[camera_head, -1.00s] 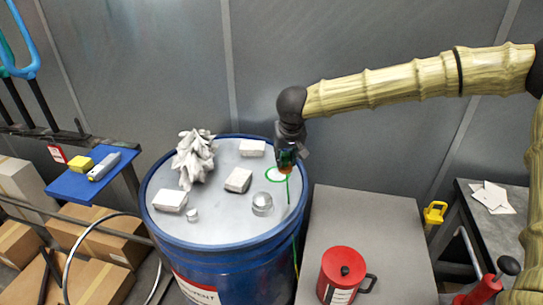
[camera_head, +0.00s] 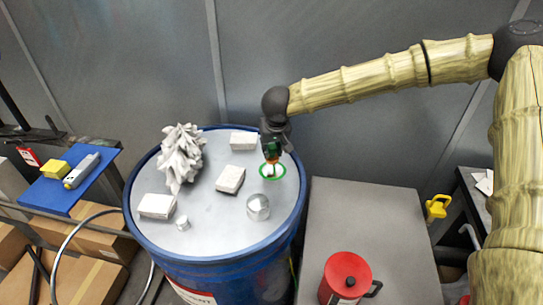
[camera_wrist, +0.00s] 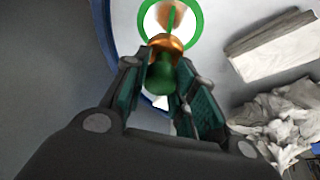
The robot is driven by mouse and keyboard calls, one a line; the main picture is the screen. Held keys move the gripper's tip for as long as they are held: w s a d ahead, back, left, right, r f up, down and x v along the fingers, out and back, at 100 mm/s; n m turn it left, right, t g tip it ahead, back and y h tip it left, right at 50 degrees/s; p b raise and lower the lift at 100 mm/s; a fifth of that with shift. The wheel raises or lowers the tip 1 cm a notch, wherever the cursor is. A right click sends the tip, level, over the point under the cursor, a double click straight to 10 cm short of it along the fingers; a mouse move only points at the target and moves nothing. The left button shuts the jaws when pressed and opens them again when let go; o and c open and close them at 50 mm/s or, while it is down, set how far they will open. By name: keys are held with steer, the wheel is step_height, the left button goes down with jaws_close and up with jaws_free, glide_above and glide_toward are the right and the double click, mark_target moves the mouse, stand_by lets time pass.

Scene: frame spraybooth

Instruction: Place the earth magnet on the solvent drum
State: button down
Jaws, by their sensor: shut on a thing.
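The solvent drum (camera_head: 215,254) is blue with a flat grey lid and stands left of centre in the head view. A green ring with a pale middle (camera_head: 272,180) marks the lid's right rear part. My gripper (camera_head: 272,157) points down over this ring, close above the lid. In the wrist view my gripper (camera_wrist: 168,92) is shut on the earth magnet (camera_wrist: 164,62), a small piece with a green body and a copper-coloured end. The ring (camera_wrist: 196,23) lies just beyond that end. I cannot tell whether the magnet touches the lid.
On the lid are several white blocks (camera_head: 157,206), a crumpled white cloth (camera_head: 182,155), a silver dome (camera_head: 258,207) and a small cap (camera_head: 183,223). A grey bench (camera_head: 365,225) with a red can (camera_head: 345,277) stands at right. A blue shelf (camera_head: 55,195) is at left.

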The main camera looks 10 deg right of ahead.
mark_target(273, 156)
steer(key=shift+s+f, duration=0.25)
steer(key=shift+s, duration=0.15)
steer(key=f+p, duration=0.1)
steer(key=f, duration=0.2)
steer(key=shift+w+f, duration=0.15)
steer(key=shift+w, duration=0.05)
steer(key=shift+s, duration=0.15)
steer(key=c, duration=1.2)
jaws_free()
steer(key=shift+f, duration=0.1)
steer(key=shift+o, duration=0.2)
